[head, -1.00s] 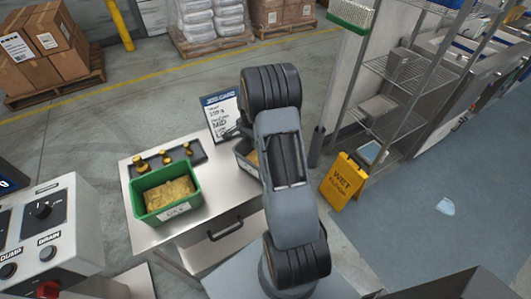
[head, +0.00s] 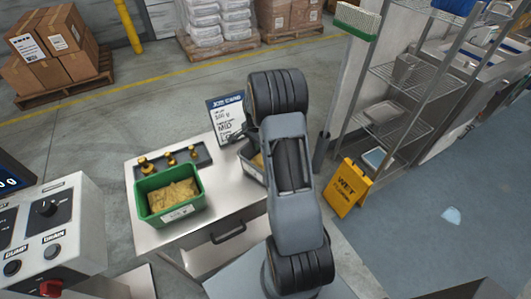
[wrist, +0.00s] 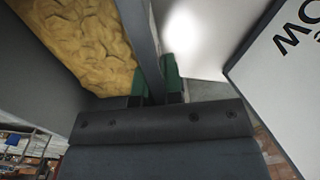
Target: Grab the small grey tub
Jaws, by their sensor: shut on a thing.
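The small grey tub (head: 248,167) stands at the right of the steel table, partly hidden behind my arm in the head view. It holds yellow, lumpy stuff and has a pale label on its side. In the wrist view the tub's thin grey wall (wrist: 142,45) runs up between the green finger pads, with the yellow contents to its left. My gripper (wrist: 155,88) is shut on this wall. Whether the tub's base touches the table is hidden.
A green tub (head: 168,208) of similar yellow stuff sits on the steel table (head: 150,238). Brass weights (head: 170,158) stand on a dark tray behind it. A job card (head: 226,120) stands close by the grey tub. A yellow wet-floor sign (head: 347,187) is on the floor at right.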

